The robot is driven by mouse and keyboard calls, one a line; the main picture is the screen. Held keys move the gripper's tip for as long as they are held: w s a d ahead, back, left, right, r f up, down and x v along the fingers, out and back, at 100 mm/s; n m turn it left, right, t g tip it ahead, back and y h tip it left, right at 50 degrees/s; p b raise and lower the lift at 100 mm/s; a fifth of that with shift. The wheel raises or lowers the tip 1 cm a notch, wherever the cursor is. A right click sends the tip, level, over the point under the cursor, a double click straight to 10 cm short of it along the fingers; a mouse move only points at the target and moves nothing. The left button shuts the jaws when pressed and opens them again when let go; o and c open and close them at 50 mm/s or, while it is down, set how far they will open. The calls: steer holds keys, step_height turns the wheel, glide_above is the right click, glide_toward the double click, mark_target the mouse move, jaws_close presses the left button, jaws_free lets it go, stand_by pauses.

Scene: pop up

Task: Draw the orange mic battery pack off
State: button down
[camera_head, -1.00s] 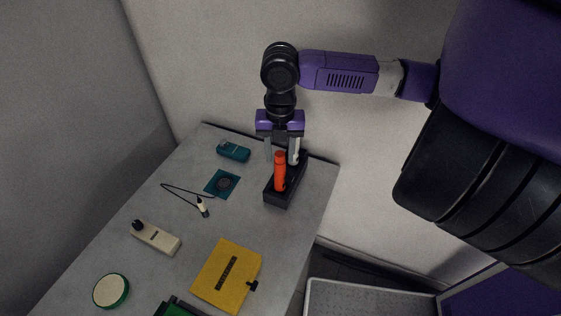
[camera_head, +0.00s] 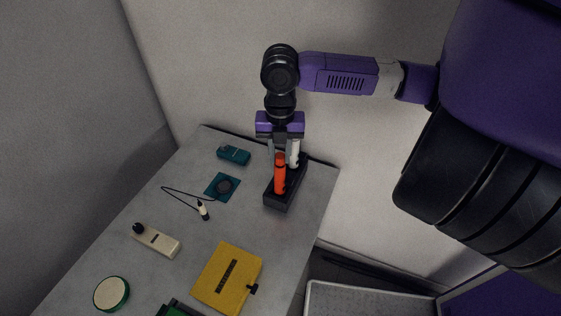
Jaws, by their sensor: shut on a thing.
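The orange mic battery pack (camera_head: 280,178) stands upright in a black holder (camera_head: 280,205) at the back right of the table. My gripper (camera_head: 279,153) points down from above and is shut on the top of the orange pack. The pack's lower end is hidden inside the holder. A white pack (camera_head: 294,154) stands just behind and to the right of it, partly covered by the gripper.
A teal device (camera_head: 234,154), a teal square with a dark disc (camera_head: 223,186) and a cable, a beige device (camera_head: 156,240), a yellow pouch (camera_head: 227,278) and a round green-rimmed tin (camera_head: 111,293) lie on the table (camera_head: 200,150). A wall stands close behind the holder.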

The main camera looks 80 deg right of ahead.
mark_target(280, 156)
steer(key=shift+r+p, duration=2.65)
steer(key=shift+r, duration=0.9)
